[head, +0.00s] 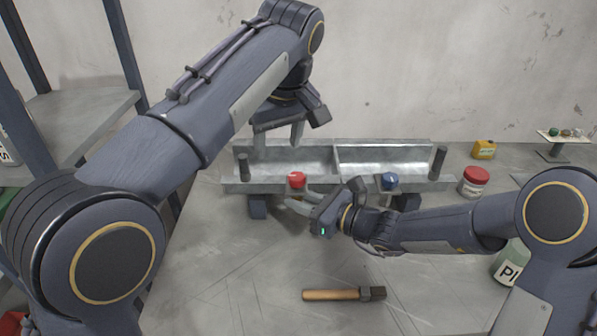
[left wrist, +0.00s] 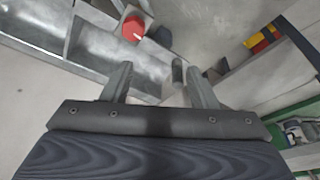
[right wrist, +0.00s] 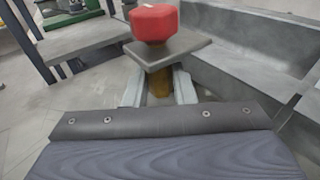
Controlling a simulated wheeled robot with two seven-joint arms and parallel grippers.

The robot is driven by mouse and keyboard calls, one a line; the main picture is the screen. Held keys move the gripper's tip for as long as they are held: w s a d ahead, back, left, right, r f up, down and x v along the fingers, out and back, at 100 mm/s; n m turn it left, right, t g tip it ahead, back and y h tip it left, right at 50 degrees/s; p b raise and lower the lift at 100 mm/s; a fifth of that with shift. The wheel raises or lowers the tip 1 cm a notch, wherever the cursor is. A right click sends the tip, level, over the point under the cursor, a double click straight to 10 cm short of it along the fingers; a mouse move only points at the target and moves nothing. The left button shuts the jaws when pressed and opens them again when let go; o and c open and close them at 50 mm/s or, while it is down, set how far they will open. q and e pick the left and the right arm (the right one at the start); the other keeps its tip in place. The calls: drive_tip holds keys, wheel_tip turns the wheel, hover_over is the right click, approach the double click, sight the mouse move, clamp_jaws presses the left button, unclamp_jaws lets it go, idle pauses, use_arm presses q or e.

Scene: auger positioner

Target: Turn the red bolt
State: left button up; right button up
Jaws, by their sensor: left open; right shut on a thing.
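The red bolt (head: 297,180) has a faceted red head and sits on a plate at the front of the grey metal trough (head: 385,158). Its head also shows in the left wrist view (left wrist: 132,27), with a pale mark, and in the right wrist view (right wrist: 154,22). My right gripper (head: 300,202) is below the plate. It is shut on the brass-coloured lower part (right wrist: 158,82) of the bolt, which shows between its fingers. My left gripper (head: 297,135) is open and empty above the trough's left half, behind and above the red head.
A blue bolt (head: 389,180) sits on the trough's front further right. A red-lidded jar (head: 474,181) and a yellow can (head: 484,149) stand right of the trough. Dark posts rise at the trough's ends.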

use_arm(q)
drive_tip(key=n+y, duration=0.1)
approach(297, 176)
wheel_tip(297, 176, up, 3)
drive_tip(key=s, duration=0.2)
drive_tip(key=shift+t, duration=0.4)
drive_tip(key=x, duration=1.2)
drive_tip(key=shift+w+d+f, duration=0.1)
drive_tip(key=shift+d, duration=0.2)
drive_tip(key=c, duration=1)
